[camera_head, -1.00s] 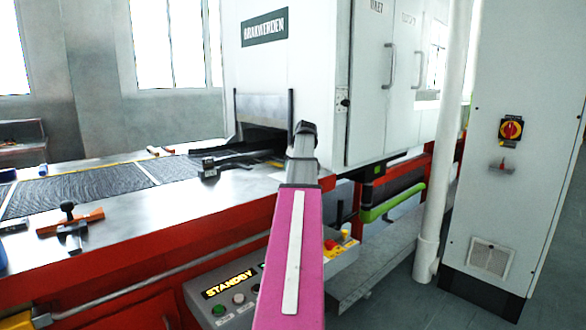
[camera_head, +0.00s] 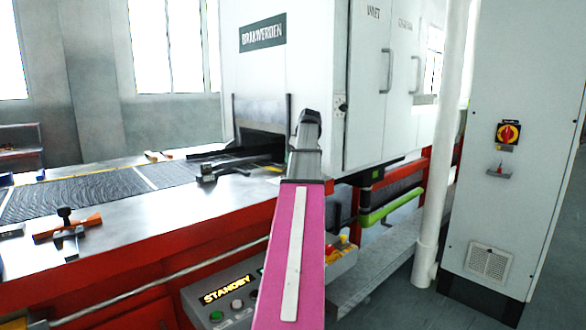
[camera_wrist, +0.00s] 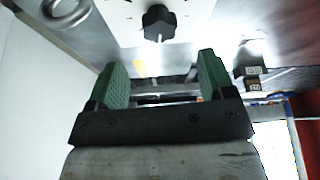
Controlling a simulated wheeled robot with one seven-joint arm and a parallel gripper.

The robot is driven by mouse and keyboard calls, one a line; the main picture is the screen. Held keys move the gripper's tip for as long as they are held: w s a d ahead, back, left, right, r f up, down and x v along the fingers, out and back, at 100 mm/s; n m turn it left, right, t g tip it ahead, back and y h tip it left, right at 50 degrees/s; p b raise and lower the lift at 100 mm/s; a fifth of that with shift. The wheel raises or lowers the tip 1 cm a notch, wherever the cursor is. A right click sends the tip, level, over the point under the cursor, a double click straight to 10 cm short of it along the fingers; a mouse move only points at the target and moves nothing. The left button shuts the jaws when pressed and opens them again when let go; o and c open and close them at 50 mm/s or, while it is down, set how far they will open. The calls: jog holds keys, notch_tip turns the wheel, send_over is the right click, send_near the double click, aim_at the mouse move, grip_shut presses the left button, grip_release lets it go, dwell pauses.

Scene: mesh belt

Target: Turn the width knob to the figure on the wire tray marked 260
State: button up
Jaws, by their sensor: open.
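In the wrist view a black lobed knob (camera_wrist: 158,22) with a white pointer line sits on a pale panel, beyond the fingertips. A few small marks lie around it, too small to read. My gripper (camera_wrist: 163,72) is open and empty, its two green-padded fingers apart, with the knob ahead of the gap and not touched. In the head view my pink arm reaches toward the machine, and its grey end (camera_head: 306,140) hides the knob. I cannot make out a wire tray or the figure 260 in either view.
A small black block with labels (camera_wrist: 250,65) stands right of the knob. A metal ring (camera_wrist: 68,12) is at upper left. The mesh belt (camera_head: 75,195) runs into the white machine (camera_head: 300,60). Clamp-like tools (camera_head: 68,228) lie on the near ledge. A STANDBY panel (camera_head: 228,290) sits below.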

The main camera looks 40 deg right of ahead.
jog(key=v, duration=0.3)
jog(key=shift+s+r, duration=0.15)
jog(key=shift+r, duration=0.2)
dwell(0.4)
